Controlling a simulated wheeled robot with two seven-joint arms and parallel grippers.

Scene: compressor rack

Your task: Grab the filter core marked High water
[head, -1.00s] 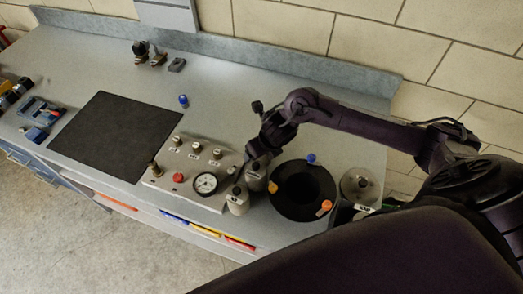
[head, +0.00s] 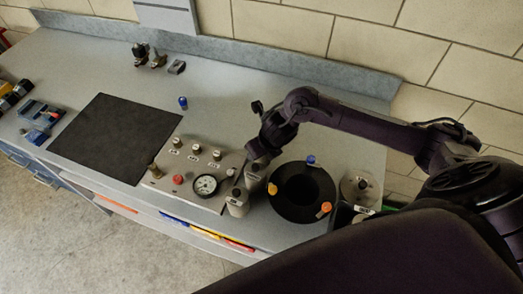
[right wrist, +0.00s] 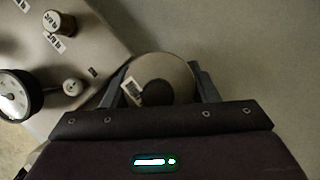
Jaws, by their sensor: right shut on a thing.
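Two grey cylindrical filter cores stand beside the gauge panel, the front one (head: 238,200) and the rear one (head: 256,182). My right gripper (head: 257,163) reaches down over the rear core. In the right wrist view, the gripper (right wrist: 160,88) has its two fingers on either side of a round, pale core top (right wrist: 172,72) and is shut on it. A small white label (right wrist: 132,90) shows on that core, but its words are too small to read. The lower part of the core is hidden by the gripper. My left gripper is not in view.
The gauge panel (head: 160,180) with knobs and a dial is just left of the cores. A black ring-shaped vessel (head: 285,207) with coloured knobs is close on the right. A round clear-topped container (head: 357,187) stands beyond it. A dark mat (head: 115,137) lies bare at left.

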